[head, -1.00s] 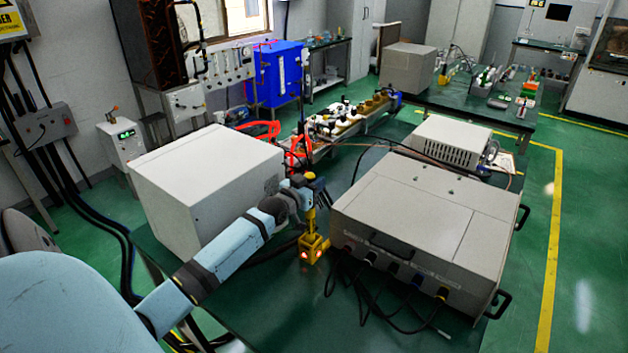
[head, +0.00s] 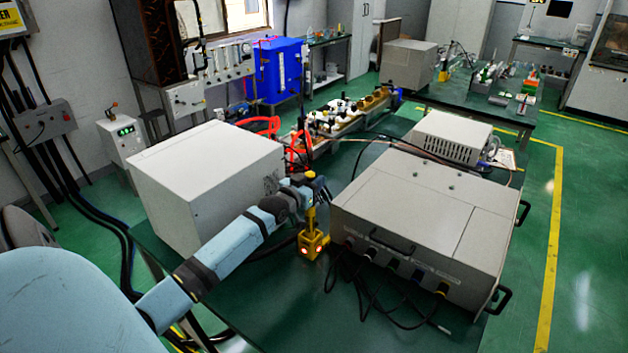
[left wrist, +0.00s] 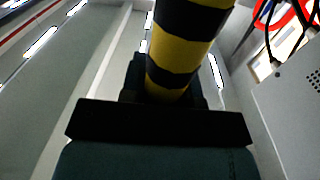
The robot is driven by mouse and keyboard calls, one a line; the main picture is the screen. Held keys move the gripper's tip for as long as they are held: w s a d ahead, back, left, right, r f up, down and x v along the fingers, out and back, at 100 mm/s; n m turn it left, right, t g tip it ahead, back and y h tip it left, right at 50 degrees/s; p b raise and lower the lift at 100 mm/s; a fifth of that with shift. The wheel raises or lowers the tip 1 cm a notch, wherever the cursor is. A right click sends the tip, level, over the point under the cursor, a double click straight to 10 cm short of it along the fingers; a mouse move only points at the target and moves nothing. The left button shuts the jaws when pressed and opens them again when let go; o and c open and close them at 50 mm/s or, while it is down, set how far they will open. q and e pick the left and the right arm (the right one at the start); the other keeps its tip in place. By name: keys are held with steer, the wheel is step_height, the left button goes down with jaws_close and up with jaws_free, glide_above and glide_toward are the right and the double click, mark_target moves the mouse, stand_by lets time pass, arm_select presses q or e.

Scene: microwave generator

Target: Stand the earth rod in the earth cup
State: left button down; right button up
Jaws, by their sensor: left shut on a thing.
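The earth rod (head: 311,218) is a yellow upright rod in the head view, with a yellow top showing above my gripper. In the left wrist view the rod (left wrist: 181,52) has black and yellow bands. My left gripper (head: 308,188) is shut on its upper part. The earth cup (head: 313,244) is a yellow block with glowing red spots, standing on the green bench. The rod's lower end meets the cup's top in the head view. I cannot tell how deep it sits inside. My right gripper is not in view.
A large grey cabinet with handles (head: 425,215) stands close to the right of the cup, with black cables (head: 365,290) hanging from its front. A white box (head: 205,180) stands to the left. The green bench top (head: 270,305) is clear in front of the cup.

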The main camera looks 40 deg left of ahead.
arm_select(q)
steer(key=shift+f, duration=0.1)
steer(key=c, duration=0.8)
jaws_free()
steer(key=shift+s+f, duration=0.1)
steer(key=s, duration=0.4)
steer(key=s+b, duration=0.1)
steer(key=s, duration=0.4)
steer(key=s+d, duration=0.1)
steer(key=s, duration=0.3)
steer(key=shift+s+b, duration=0.3)
